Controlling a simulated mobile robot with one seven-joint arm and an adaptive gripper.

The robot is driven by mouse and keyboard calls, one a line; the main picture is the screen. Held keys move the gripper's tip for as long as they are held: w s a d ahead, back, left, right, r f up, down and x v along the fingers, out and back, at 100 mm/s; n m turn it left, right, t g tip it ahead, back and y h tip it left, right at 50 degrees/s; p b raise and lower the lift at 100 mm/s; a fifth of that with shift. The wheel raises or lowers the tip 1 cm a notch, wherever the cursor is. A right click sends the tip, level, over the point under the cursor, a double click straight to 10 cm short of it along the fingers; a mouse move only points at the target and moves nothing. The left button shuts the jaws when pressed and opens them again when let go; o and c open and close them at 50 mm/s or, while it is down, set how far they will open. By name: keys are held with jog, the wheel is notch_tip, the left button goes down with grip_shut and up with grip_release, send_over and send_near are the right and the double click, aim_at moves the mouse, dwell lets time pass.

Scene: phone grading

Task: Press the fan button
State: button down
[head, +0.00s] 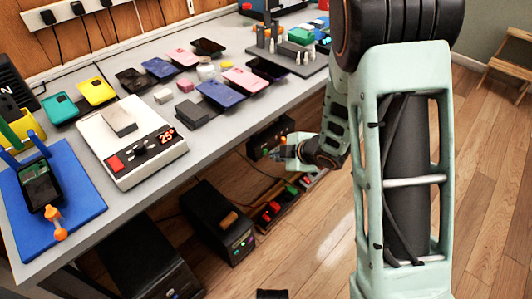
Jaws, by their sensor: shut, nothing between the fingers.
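A dark box (12,82) at the left edge of the head view is cut off by the frame. It bears a white letter N, and the rest of its marking is out of view. I cannot make out a button labelled fan. A white heating plate (165,148) with a red button (115,163), a dark knob and a "25°" display stands on the bench. My gripper (272,154) points left, seen past the bench's front edge, far from the dark box. It is small in view, shut and empty.
Several phones lie on the grey bench (215,140). A blue mat (88,185) holds a dark phone in a stand and an orange piece. Dark boxes (218,220) and a tray of coloured items stand below.

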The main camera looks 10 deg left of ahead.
jog(key=shift+w+a, duration=0.1)
dwell(0.4)
jog(key=shift+w+a, duration=0.2)
jog(key=shift+a, duration=0.1)
jog(key=shift+w+a, duration=0.1)
jog(key=shift+a, duration=0.05)
dwell(0.5)
jog(key=shift+s+d, duration=0.4)
jog(key=shift+d, duration=0.1)
jog(key=s+d, duration=0.3)
jog(key=d, duration=0.1)
jog(key=shift+s+d+b, duration=0.3)
jog(key=shift+s+d, duration=0.05)
jog(key=shift+d, duration=0.05)
dwell(0.6)
